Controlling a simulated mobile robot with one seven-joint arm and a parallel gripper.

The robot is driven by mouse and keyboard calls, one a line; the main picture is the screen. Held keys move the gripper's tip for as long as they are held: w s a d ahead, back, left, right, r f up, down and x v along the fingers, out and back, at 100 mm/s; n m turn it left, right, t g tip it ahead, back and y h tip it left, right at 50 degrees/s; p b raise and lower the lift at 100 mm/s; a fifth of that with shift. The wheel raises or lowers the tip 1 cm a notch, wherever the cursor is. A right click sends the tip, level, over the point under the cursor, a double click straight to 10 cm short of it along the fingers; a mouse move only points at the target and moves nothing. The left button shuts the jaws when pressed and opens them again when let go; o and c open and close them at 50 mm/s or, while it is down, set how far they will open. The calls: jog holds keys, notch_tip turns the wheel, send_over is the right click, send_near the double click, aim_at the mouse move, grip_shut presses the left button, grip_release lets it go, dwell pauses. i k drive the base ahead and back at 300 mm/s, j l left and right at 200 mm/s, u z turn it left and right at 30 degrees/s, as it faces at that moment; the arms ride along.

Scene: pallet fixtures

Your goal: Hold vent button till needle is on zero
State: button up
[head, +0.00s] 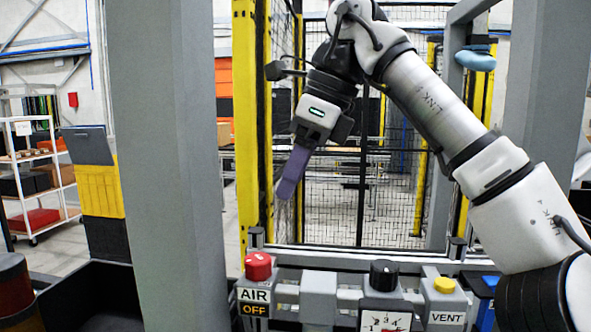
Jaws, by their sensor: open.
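The yellow vent button (444,285) sits on top of a grey box with a "VENT" label (446,317), at the lower right of the head view. The gauge (386,322) is left of it, under a black knob (384,275). The picture's bottom edge cuts off the gauge's face. Some red shows on it, but I cannot read where the needle points. My gripper (289,188) hangs above and to the left of the button, well apart from it, with purple fingers pointing down. It is open, and nothing shows between its fingers.
A red knob (258,266) stands on a box labelled "AIR OFF" (254,302) at the left of the row. A blank grey box (319,296) is beside it. A thick grey post (168,160) stands at the left. Yellow-framed mesh fencing (395,200) is behind the row.

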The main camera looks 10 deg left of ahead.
aim_at(444, 286)
jog(key=k+l, duration=0.3)
jog(key=k, duration=0.15)
jog(key=k+l, duration=0.3)
jog(key=k, duration=0.2)
